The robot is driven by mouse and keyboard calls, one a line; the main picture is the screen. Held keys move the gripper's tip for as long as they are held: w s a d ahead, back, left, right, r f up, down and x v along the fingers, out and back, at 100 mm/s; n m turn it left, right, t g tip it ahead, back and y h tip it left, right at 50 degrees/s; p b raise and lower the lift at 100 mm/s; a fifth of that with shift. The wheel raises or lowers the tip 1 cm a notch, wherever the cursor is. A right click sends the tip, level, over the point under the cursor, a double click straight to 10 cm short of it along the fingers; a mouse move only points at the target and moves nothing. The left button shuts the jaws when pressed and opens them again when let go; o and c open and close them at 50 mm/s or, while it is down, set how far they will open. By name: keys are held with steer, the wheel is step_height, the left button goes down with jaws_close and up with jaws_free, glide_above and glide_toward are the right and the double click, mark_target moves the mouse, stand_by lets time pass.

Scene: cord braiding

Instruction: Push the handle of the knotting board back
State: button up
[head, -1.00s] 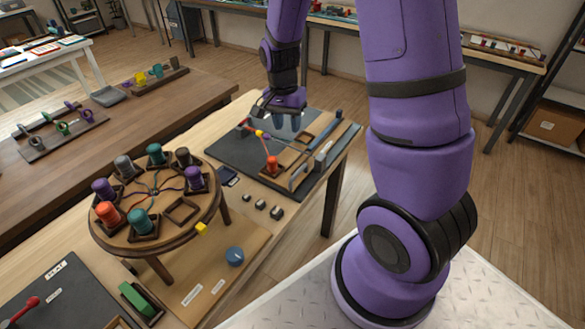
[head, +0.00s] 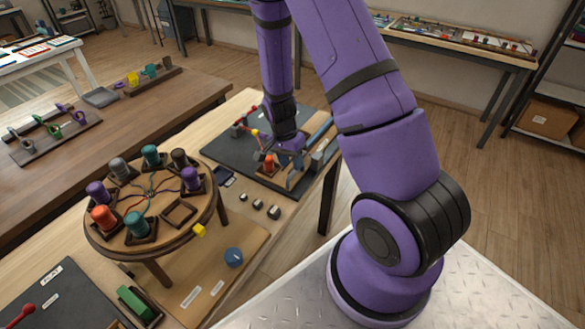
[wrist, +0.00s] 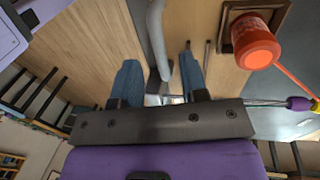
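The knotting board (head: 222,148) is a dark slab with a wooden block on the far right part of the table. An orange spool (head: 269,163) stands on it and also shows at upper right in the wrist view (wrist: 253,43). My gripper (head: 287,152) is low over the board, just right of the spool. In the wrist view its two blue fingers (wrist: 160,85) are apart. A grey bar, seemingly the handle (wrist: 156,42), reaches down between them. I cannot tell whether either finger touches it. My gripper hides part of the board in the head view.
A round wooden stand (head: 150,225) with several coloured spools is left of the board.

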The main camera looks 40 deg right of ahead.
steer(key=shift+s+d+f, duration=0.1)
steer(key=shift+s+f, duration=0.05)
steer(key=shift+f, duration=0.55)
steer(key=shift+s+f, duration=0.1)
steer(key=shift+f, duration=0.6)
